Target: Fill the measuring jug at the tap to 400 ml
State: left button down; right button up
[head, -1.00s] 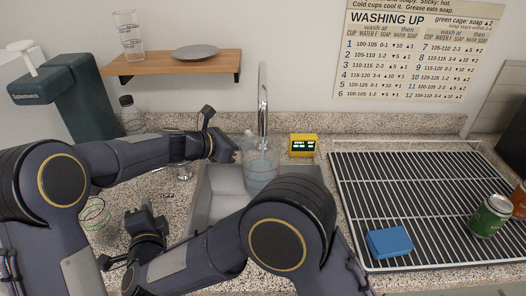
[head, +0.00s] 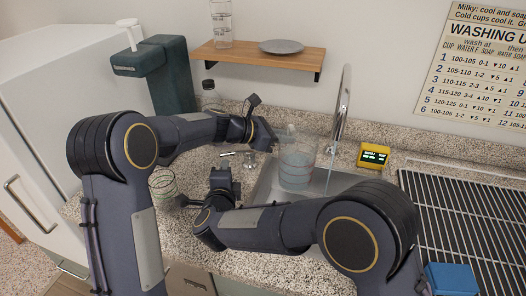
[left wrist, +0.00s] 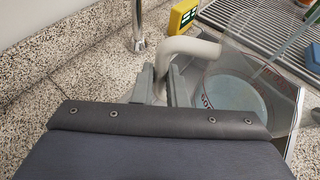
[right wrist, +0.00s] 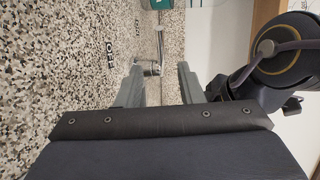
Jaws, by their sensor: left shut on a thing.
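The clear measuring jug (head: 297,165) with red markings is over the sink (head: 345,181), with bluish water in its lower part. Its level against the scale is too small to read. My left gripper (head: 270,137) is shut on the jug's handle, at the jug's left; the pale handle (left wrist: 188,47) sits between the fingers in the left wrist view. The chrome tap (head: 342,108) stands behind and right of the jug. My right gripper (head: 220,177) is open and empty above the counter, left of the sink.
A yellow display box (head: 373,156) stands right of the tap. A wire rack (head: 460,225) with a blue block (head: 450,278) lies at the right. A shelf (head: 258,57) hangs above.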

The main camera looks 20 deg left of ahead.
aim_at(229, 154)
jog(key=x, duration=1.2)
jog(key=shift+w, duration=0.1)
grip_shut()
